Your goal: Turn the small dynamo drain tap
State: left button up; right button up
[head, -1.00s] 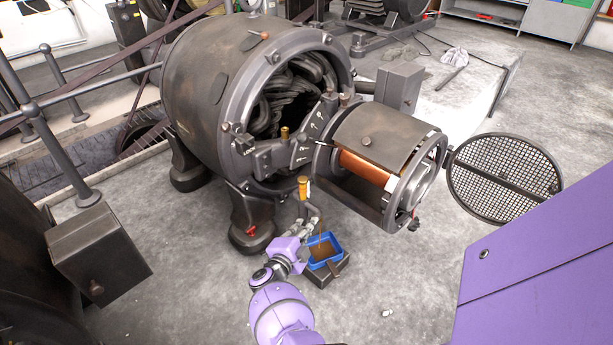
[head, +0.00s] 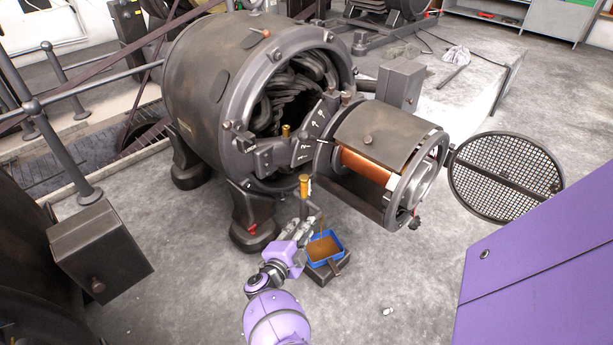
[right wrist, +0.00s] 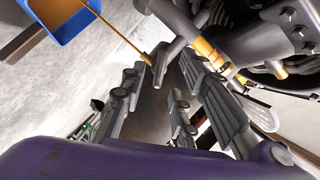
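The small dynamo's drain tap (head: 304,187) has a brass upper part and a dark spout and lever below the open end of the small machine. A thin brown stream runs from it into a blue tray (head: 341,249). In the right wrist view, the tap's brass pipe (right wrist: 207,50) and dark grey lever (right wrist: 168,62) show, with the stream falling to the blue tray (right wrist: 68,24). My right gripper (head: 303,226) is just below the tap. Its fingers (right wrist: 172,82) are spread with a gap, the lever's end at their tips; contact is unclear. My left gripper is out of view.
A round mesh cover (head: 505,175) hangs open at the right. A grey box (head: 98,250) is at the left.

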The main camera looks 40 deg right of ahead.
jog(key=v, duration=0.9)
jog(key=shift+a, duration=0.15)
jog(key=shift+s+r, duration=0.1)
jog(key=shift+s, duration=0.05)
